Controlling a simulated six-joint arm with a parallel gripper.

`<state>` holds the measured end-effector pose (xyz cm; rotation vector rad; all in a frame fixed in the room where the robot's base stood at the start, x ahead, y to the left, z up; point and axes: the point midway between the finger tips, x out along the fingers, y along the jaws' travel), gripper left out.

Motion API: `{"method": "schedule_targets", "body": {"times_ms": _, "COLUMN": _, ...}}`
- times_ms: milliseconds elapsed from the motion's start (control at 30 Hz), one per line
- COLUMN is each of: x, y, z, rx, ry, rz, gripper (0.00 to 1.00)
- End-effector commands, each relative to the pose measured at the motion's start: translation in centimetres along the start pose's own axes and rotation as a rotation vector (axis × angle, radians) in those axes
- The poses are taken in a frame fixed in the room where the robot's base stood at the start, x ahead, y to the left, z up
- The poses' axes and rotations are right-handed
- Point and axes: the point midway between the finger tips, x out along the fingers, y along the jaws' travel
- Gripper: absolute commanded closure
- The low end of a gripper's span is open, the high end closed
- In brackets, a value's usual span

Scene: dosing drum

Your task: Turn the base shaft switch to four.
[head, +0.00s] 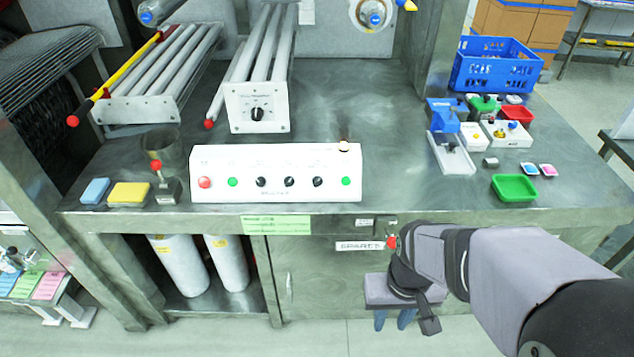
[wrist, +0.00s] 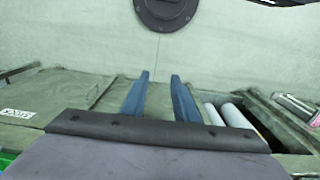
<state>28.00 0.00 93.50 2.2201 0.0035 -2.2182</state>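A white control panel (head: 276,174) sits on the bench in the head view, with a red button, green buttons and three black rotary knobs (head: 290,182). Behind it, a white box at the end of a roller unit carries another black rotary knob (head: 257,114). The labels are too small to read, so I cannot tell which knob is the base shaft switch or where it points. My gripper (head: 393,320) is below the bench's front edge, pointing down, away from every knob. In the wrist view its blue fingers (wrist: 160,78) are apart with nothing between them.
Blue and yellow sponges (head: 129,193) and a small red-knobbed lever (head: 167,186) stand left of the panel. A blue crate (head: 497,64), a green tray (head: 514,187) and several small parts are at the right.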

Motion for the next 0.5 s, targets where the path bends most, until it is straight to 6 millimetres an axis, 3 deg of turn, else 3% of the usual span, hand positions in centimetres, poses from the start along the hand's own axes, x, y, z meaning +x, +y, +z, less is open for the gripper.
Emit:
{"method": "schedule_targets", "body": {"times_ms": 167, "x": 0.5, "y": -1.1, "z": -2.0, "rx": 0.006, "ry": 0.049, "rz": -0.021, "gripper": 0.73}}
{"method": "schedule_targets", "body": {"times_ms": 267, "x": 1.1, "y": -2.7, "z": -5.0, "rx": 0.02, "ry": 0.127, "rz": -0.051, "gripper": 0.73}}
{"method": "schedule_targets", "body": {"times_ms": 500, "x": 2.5, "y": -8.9, "z": -16.7, "rx": 0.119, "ry": 0.444, "rz": -0.159, "gripper": 0.73}}
